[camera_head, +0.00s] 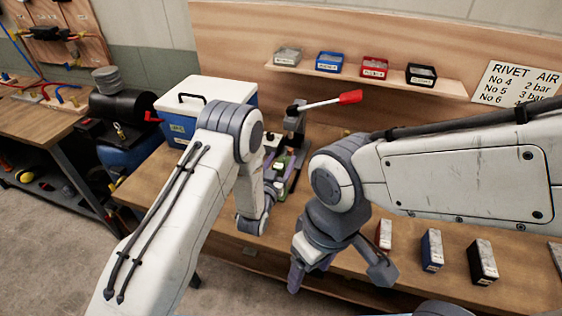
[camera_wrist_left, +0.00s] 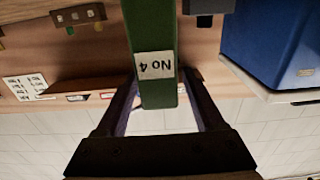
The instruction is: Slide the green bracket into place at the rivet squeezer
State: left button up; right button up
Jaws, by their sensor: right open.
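The green bracket (camera_wrist_left: 155,40), labelled No 4, runs up between the fingers of my left gripper (camera_wrist_left: 162,90) in the left wrist view. The fingers press against its two sides. In the head view the green bracket (camera_head: 280,163) shows as a small patch, held by my left gripper (camera_head: 287,165) just in front of the rivet squeezer (camera_head: 293,122). The squeezer has a long lever with a red grip (camera_head: 350,97). My left arm hides part of this area, so I cannot tell whether the bracket touches the squeezer. My right gripper (camera_head: 338,278) is open and empty over the bench's front edge.
A blue-and-white cooler box (camera_head: 205,100) stands left of the squeezer. Red (camera_head: 384,236), blue (camera_head: 432,250) and black (camera_head: 483,262) labelled blocks stand on the workbench (camera_head: 450,292) at right. Small bins line a shelf (camera_head: 400,82) behind.

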pick_arm(q)
jog(key=shift+r, duration=0.15)
jog(key=shift+s, duration=0.25)
jog(key=b+v, duration=0.3)
jog(key=v, duration=0.8)
jog(key=s+d+r+m+g+y, duration=0.1)
jog(key=s+d+r+m+g, duration=0.15)
jog(key=s+d+g, duration=0.55)
jog(key=s+a+r+g+y, duration=0.1)
jog(key=s+a+r+g, duration=0.2)
jog(key=s, duration=0.7)
jog(key=s+a+r+m+g+y, duration=0.1)
jog(key=s+a+r+g, duration=0.3)
jog(key=s, duration=0.7)
jog(key=shift+a+r+g+y, duration=0.2)
jog(key=shift+a+g+y, duration=0.6)
jog(key=shift+a+g, duration=0.35)
